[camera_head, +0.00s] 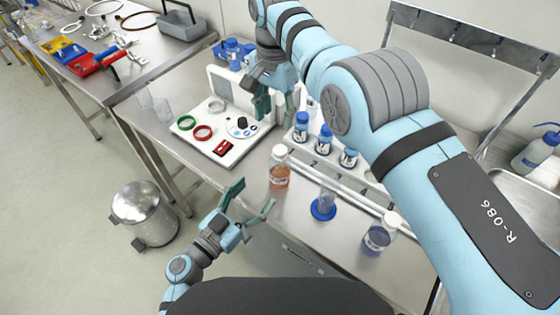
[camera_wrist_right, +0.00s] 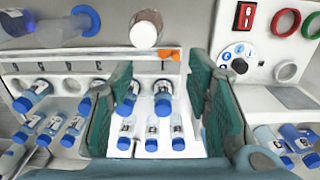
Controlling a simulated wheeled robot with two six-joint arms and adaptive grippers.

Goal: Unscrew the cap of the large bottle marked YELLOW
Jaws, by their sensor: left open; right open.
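A bottle with orange liquid and a white cap (camera_head: 280,168) stands upright on the steel bench in the head view; its label is too small to read. It shows from above in the right wrist view (camera_wrist_right: 145,30), beyond the fingertips. A second white-capped bottle, with blue-violet liquid (camera_head: 377,238), stands at the bench's front right. My left gripper (camera_head: 251,196) is open and empty, just in front of and below the orange bottle. My right gripper (camera_head: 277,108) is open and empty above the rack area; it also shows in the right wrist view (camera_wrist_right: 160,75).
Several blue-capped vials (camera_head: 325,140) stand in a white rack behind the orange bottle. A clear cylinder on a blue base (camera_head: 323,208) stands to its right. A white device with green and red rings (camera_head: 203,132) lies to its left. A steel bin (camera_head: 143,212) stands on the floor.

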